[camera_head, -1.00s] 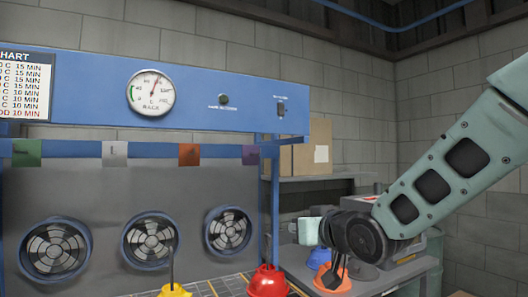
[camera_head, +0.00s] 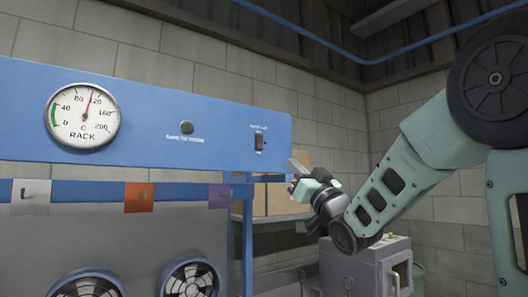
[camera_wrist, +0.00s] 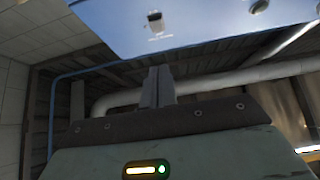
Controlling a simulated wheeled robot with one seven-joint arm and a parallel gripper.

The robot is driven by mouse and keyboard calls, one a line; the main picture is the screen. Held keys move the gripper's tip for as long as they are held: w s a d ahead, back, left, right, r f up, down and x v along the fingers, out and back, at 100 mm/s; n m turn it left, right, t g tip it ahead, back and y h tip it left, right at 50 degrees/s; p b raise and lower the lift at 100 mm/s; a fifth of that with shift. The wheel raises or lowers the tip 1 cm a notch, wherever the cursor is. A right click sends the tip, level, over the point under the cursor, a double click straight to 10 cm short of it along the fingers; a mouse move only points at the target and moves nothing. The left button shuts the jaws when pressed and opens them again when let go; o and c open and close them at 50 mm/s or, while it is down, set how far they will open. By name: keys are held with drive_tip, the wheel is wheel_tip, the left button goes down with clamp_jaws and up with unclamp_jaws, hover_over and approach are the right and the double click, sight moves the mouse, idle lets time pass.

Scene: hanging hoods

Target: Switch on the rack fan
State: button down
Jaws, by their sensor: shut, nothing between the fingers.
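A small dark switch (camera_head: 259,142) is set in the blue panel (camera_head: 225,147) near its right end, under a label too blurred to read surely. In the wrist view the switch (camera_wrist: 155,18) is at the top, above my fingertips. My gripper (camera_head: 293,165) is to the right of the switch and a little lower in the head view, by the panel's right end. Its fingers are shut and empty, also in the wrist view (camera_wrist: 157,72). They look apart from the switch. Which way the switch is set cannot be told.
A RACK dial (camera_head: 84,116) is farther left. Coloured tags (camera_head: 139,197) and round fans (camera_head: 191,281) are below the panel. A grey box-shaped machine (camera_head: 365,268) stands at the lower right.

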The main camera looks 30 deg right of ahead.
sight(260, 143)
drive_tip(key=shift+w, duration=0.1)
drive_tip(key=shift+w+f+p+x, duration=0.35)
drive_tip(key=shift+p+x, duration=1.1)
drive_tip(key=shift+x, duration=0.65)
drive_tip(key=shift+w+f+p+x, duration=0.2)
drive_tip(key=shift+f+p+x, duration=0.15)
drive_tip(key=shift+p+x, duration=1.45)
drive_tip(key=shift+w+f+p+x, duration=0.35)
drive_tip(key=shift+p+x, duration=0.7)
drive_tip(key=shift+x, duration=1.4)
drive_tip(key=shift+a, duration=0.1)
